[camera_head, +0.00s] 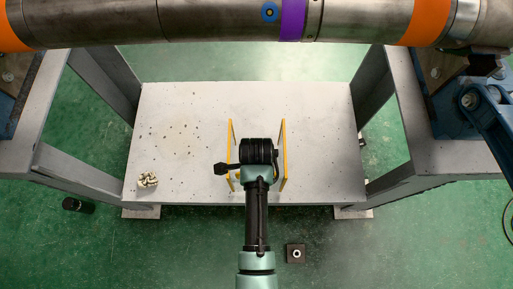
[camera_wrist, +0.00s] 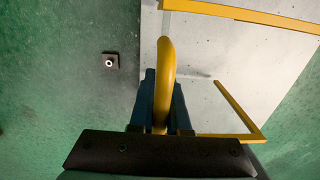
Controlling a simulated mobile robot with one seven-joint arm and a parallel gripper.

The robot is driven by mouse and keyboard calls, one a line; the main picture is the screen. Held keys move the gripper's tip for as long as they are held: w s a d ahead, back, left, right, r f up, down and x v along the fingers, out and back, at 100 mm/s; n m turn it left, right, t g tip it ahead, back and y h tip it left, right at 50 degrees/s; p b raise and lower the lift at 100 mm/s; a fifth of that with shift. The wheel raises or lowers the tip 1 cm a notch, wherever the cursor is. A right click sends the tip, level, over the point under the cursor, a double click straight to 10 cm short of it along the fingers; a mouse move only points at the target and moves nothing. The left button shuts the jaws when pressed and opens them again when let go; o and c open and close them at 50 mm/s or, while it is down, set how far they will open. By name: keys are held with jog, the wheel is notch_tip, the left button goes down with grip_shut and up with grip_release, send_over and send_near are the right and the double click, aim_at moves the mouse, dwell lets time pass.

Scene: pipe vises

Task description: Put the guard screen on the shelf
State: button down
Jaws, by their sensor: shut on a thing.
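The guard screen (camera_head: 284,155) shows in the head view as yellow edges on both sides of my wrist; its middle is hidden under my arm. In the wrist view it shows as a thin yellow frame (camera_wrist: 240,108) and a thick yellow bar (camera_wrist: 165,75). My gripper (camera_wrist: 164,85) has blue fingers shut on that bar. The head view hides the fingers. The shelf (camera_head: 180,110) is a pale speckled plate low between grey legs. From above, the screen overlaps the shelf's front middle part. I cannot tell whether it touches the shelf.
A crumpled beige thing (camera_head: 147,180) lies at the shelf's front left corner. A large metal pipe (camera_head: 220,20) crosses overhead. A blue vise (camera_head: 490,110) stands at the right. A dark square block (camera_head: 296,253) and a black cylinder (camera_head: 77,205) lie on the green floor. The shelf's left part is mostly clear.

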jog(key=shift+w+f, duration=0.15)
jog(key=shift+f, duration=0.4)
jog(key=c, duration=1.3)
grip_release()
jog(key=shift+f, duration=0.2)
jog(key=o, duration=0.4)
jog(key=r+p, duration=0.1)
jog(key=r, duration=0.3)
jog(key=r+p, duration=0.2)
jog(key=r, duration=0.2)
jog(key=r+p, duration=0.1)
jog(key=r, duration=0.3)
jog(key=shift+s+r, duration=0.15)
jog(key=shift+s, duration=0.2)
